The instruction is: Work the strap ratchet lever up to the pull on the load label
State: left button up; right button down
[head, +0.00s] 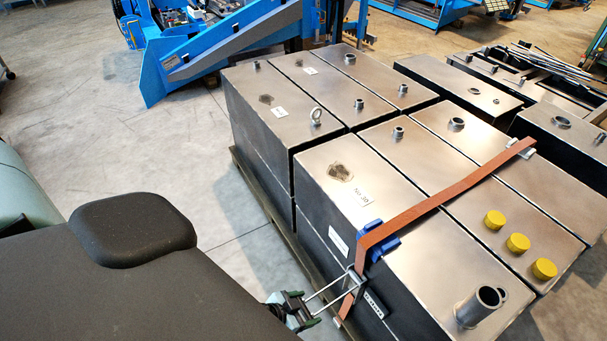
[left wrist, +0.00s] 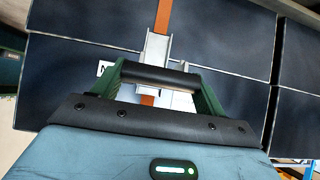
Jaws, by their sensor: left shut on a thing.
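An orange strap (head: 440,197) runs over the metal boxes and down their near side. The metal ratchet (head: 354,279) sits on it against that side; its body also shows in the left wrist view (left wrist: 156,47). Its lever (head: 328,290) sticks out toward my left gripper (head: 303,308). A small white label with dark print (head: 373,303) is just right of the ratchet; the print is too small to read. My right gripper is out of view.
The boxes stand on a pallet (head: 262,206). A blue edge protector (head: 378,245) lies under the strap at the top edge. Three yellow caps (head: 518,243), pipe stubs (head: 480,306) and an eye bolt (head: 316,116) stick up. Clear floor (head: 100,130) lies left.

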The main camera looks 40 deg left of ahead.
pick_arm(q)
jog(key=shift+w+r, duration=0.3)
jog(key=shift+w, duration=0.1)
jog(key=o, duration=1.1)
jog(key=shift+d, duration=0.1)
jog(key=shift+o, duration=1.4)
jog(key=shift+s+f, duration=0.1)
jog(key=shift+f, duration=0.05)
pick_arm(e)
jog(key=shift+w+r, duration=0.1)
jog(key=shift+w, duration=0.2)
pick_arm(q)
jog(key=shift+s, duration=0.1)
jog(key=shift+s+a+r, duration=0.2)
jog(key=shift+s+r, duration=0.1)
jog(key=shift+s, duration=0.1)
jog(key=p+v, duration=0.2)
jog(key=v, duration=0.4)
jog(key=shift+s+r, duration=0.2)
jog(key=shift+r, duration=0.05)
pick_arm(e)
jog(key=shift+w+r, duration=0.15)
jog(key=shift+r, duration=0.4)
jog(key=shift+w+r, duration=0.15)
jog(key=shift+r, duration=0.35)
pick_arm(q)
jog(key=shift+a, duration=0.1)
